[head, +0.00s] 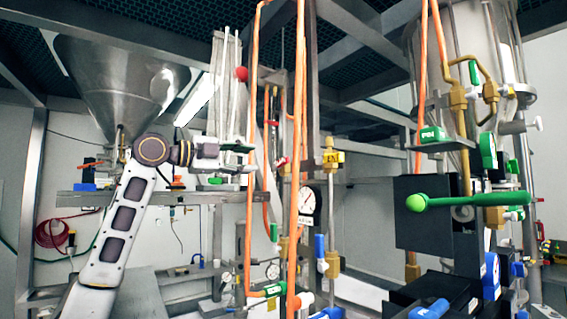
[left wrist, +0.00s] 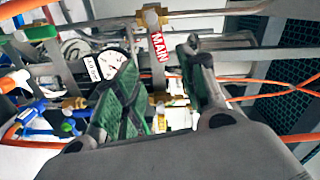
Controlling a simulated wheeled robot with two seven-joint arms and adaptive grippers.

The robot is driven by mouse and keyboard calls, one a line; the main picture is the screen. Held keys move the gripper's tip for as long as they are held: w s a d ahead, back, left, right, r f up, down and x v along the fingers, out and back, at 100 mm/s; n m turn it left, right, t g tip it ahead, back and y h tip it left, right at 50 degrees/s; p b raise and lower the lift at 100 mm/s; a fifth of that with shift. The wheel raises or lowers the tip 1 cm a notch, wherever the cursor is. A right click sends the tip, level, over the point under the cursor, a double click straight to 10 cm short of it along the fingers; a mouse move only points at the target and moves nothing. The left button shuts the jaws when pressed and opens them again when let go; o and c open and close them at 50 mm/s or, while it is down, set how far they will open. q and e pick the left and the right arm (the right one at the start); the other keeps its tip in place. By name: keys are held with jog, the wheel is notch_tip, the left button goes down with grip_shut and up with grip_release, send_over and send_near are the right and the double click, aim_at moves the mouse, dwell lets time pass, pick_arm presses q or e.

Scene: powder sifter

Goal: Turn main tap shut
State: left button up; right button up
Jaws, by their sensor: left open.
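A red label reading MAIN (left wrist: 158,48) shows in the left wrist view, on pipework below a brass fitting (left wrist: 152,18). I cannot make out which handle belongs to the main tap. In the head view a small red tag (head: 282,163) sits on the pipes right of my left gripper (head: 249,158); its lettering is too small to read. My left gripper is open, with its fingers pointing right toward the pipes. In the left wrist view its green-padded fingers (left wrist: 160,75) frame the label, with nothing held. My right gripper is not in view.
Orange hoses (head: 299,130) hang close to my left gripper's tips. A long green lever (head: 470,201) juts out farther right. A steel hopper (head: 118,80) stands behind my left arm.

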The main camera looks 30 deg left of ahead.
aim_at(281, 162)
pick_arm(q)
jog(key=p+x, duration=0.3)
jog(key=x, duration=1)
jog(key=shift+p, duration=0.35)
grip_shut()
